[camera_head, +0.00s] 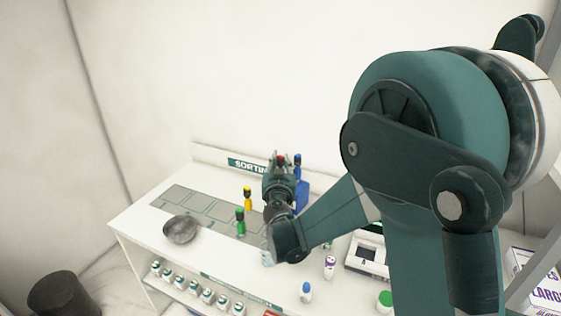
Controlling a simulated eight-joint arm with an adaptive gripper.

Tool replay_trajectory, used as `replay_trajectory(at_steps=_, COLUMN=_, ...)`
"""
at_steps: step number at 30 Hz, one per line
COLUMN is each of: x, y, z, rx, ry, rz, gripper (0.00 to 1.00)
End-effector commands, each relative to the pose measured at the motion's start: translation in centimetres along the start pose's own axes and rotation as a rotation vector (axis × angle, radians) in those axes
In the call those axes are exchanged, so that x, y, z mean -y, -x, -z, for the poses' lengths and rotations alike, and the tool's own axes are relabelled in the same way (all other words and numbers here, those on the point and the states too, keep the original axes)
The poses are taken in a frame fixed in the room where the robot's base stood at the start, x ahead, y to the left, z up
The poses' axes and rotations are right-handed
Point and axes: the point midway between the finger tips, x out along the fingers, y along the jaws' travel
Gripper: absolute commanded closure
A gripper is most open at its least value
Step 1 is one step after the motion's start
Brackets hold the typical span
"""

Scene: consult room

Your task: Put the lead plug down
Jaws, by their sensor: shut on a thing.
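My gripper (280,161) is above the back part of the white table, in front of the sorting sign. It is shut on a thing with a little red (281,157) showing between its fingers. This looks like the lead plug, but the gripper hides most of it. A yellow plug (247,198) and a green plug (240,222) with dark tops stand upright on or beside the grey marked mat (185,203), left of my gripper. A blue piece with a dark top (297,166) shows just right of the gripper, above a blue block (302,195).
A grey bowl (181,230) sits at the table's front left. Several small white bottles (207,296) line the lower shelf. A blue-capped bottle (306,292), a purple-banded bottle (330,267) and a white device (367,257) are on the right. The mat's left part is bare.

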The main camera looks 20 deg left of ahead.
Motion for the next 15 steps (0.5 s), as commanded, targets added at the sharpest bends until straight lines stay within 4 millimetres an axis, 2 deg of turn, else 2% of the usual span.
replay_trajectory(at_steps=2, x=0.0, y=0.0, z=-0.28, rx=0.0, ry=0.0, rz=0.0, gripper=0.94)
replay_trajectory(at_steps=3, x=0.0, y=0.0, z=-0.26, rx=0.0, ry=0.0, rz=0.0, gripper=0.8)
replay_trajectory(at_steps=6, x=0.0, y=0.0, z=-0.21, rx=0.0, ry=0.0, rz=0.0, gripper=0.68)
replay_trajectory(at_steps=15, x=0.0, y=0.0, z=-0.18, rx=0.0, ry=0.0, rz=0.0, gripper=0.68)
